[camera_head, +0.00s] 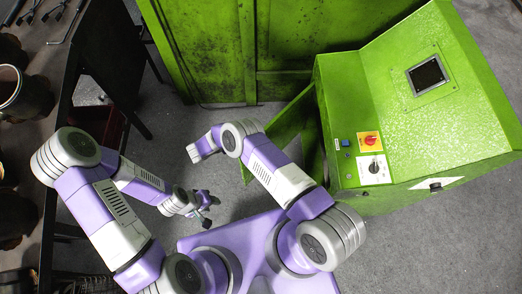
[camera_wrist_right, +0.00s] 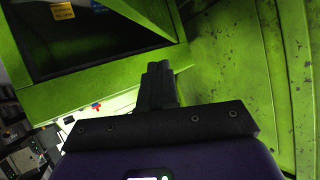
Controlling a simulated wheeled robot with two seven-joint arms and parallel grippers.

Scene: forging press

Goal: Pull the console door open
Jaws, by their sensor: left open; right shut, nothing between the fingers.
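The green console (camera_head: 400,115) stands at the right in the head view, with a small screen and a control panel. Its green door (camera_head: 290,119) sticks out from its left side at an angle, ajar. My right arm reaches across in front of the door. Its gripper is hard to make out there. In the right wrist view my right gripper (camera_wrist_right: 158,82) is shut and empty, in front of a green frame (camera_wrist_right: 95,82) around a dark opening. Whether the fingertips touch the frame I cannot tell. My left gripper (camera_head: 206,199) is open and empty above the floor, away from the door.
A big green panel (camera_head: 205,50) stands behind, and a green surface (camera_wrist_right: 235,80) also fills the right of the wrist view. A dark table (camera_head: 50,70) with tools and containers is at the left.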

